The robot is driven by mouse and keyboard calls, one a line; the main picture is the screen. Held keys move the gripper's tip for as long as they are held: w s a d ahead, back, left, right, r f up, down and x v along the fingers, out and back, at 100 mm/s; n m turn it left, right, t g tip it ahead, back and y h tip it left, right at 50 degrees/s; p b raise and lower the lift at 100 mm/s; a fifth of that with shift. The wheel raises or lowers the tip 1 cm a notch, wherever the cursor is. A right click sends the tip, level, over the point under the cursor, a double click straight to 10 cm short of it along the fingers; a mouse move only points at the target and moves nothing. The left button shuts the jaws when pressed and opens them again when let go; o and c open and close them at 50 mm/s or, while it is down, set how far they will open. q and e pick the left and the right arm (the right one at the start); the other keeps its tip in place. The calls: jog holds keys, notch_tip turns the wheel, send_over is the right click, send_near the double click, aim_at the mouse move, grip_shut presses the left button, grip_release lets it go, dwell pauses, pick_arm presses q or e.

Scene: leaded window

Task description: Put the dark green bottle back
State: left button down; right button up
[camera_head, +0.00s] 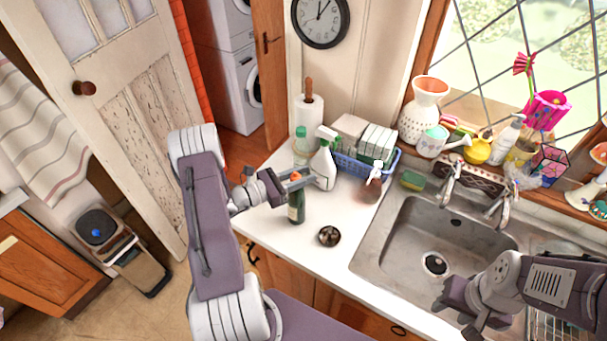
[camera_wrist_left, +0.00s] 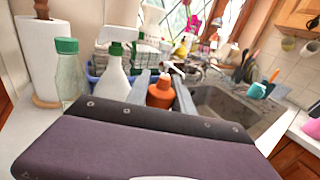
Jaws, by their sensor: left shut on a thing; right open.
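The dark green bottle (camera_head: 296,209) is upright over the white counter, left of the sink; I cannot tell whether its base touches the counter. My left gripper (camera_head: 297,181) is shut on its upper part, around the orange top. In the left wrist view the orange top (camera_wrist_left: 160,93) shows between the two grey fingers; the green body is hidden there. My right gripper (camera_head: 456,317) is open and empty over the front right of the sink.
A white spray bottle (camera_head: 323,166), a clear green-capped bottle (camera_head: 301,146) and a paper towel roll (camera_head: 308,120) stand behind. A blue basket (camera_head: 350,167) and brown soap bottle (camera_head: 372,187) are right of them. A dark round object (camera_head: 329,236) lies in front.

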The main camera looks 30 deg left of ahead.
pick_arm(q)
jog(key=shift+d+f, duration=0.1)
jog(key=c, duration=1.1)
grip_release()
